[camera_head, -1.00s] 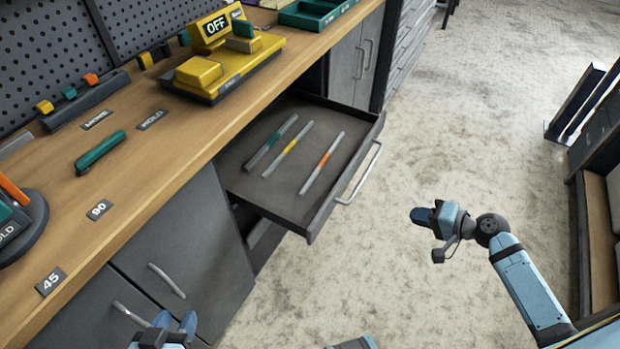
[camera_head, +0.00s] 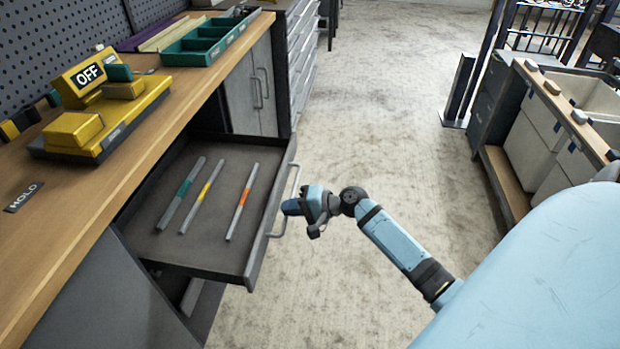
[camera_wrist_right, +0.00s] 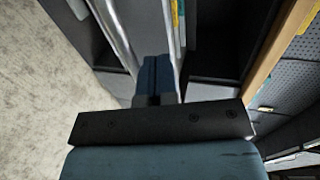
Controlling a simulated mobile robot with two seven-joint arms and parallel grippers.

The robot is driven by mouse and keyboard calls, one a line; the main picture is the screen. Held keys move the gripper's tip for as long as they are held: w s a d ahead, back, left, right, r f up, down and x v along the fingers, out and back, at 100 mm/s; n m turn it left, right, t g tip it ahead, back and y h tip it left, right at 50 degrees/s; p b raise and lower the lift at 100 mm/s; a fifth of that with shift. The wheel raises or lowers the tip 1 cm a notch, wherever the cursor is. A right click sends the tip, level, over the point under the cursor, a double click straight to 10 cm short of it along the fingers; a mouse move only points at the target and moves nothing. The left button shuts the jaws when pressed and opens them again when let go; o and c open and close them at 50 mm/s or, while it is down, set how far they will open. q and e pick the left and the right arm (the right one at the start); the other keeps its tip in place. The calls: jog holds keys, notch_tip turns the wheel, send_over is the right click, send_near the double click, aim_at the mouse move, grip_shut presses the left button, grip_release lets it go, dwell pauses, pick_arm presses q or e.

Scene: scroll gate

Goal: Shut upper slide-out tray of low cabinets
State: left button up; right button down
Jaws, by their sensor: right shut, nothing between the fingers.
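The upper slide-out tray (camera_head: 150,238) of the low cabinet is pulled out under the wooden worktop. Three grey rods with teal, yellow and orange bands lie in it. A metal bar handle (camera_head: 290,205) runs along its front. My right gripper (camera_head: 287,208) is shut and empty, with its fingertips right at the handle in the head view; I cannot tell whether they touch. In the right wrist view the shut fingers (camera_wrist_right: 158,75) point toward the tray front and handle. My left gripper does not show now.
A yellow device with an OFF sign (camera_head: 105,115) and a green divided bin (camera_head: 215,40) stand on the worktop (camera_head: 60,215). Part of a lower tray (camera_head: 192,295) shows beneath. Shelving with pale bins (camera_head: 535,150) stands at the right. The floor between is clear.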

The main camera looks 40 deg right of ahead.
aim_at(272, 206)
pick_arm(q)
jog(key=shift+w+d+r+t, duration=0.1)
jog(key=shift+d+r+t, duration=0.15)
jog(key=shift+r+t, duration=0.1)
pick_arm(e)
jog(key=shift+w+a, duration=0.7)
jog(key=shift+w, duration=0.1)
jog(key=shift+w+a+r, duration=0.1)
jog(key=shift+w+a, duration=0.3)
jog(key=shift+w, duration=0.1)
jog(key=w+a, duration=0.6)
jog(key=w, duration=0.1)
jog(key=w+a, duration=0.3)
jog(key=shift+w+a+p, duration=0.1)
jog(key=shift+w+p, duration=0.2)
jog(key=shift+w, duration=0.05)
jog(key=w+a, duration=0.2)
jog(key=w, duration=0.1)
jog(key=w+a+b, duration=0.1)
jog(key=w+a, duration=0.2)
jog(key=shift+w+a, duration=0.4)
jog(key=shift+w, duration=0.05)
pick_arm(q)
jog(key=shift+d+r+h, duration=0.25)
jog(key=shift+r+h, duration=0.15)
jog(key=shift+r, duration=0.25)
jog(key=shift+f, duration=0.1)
pick_arm(e)
jog(key=shift+a+r, duration=0.1)
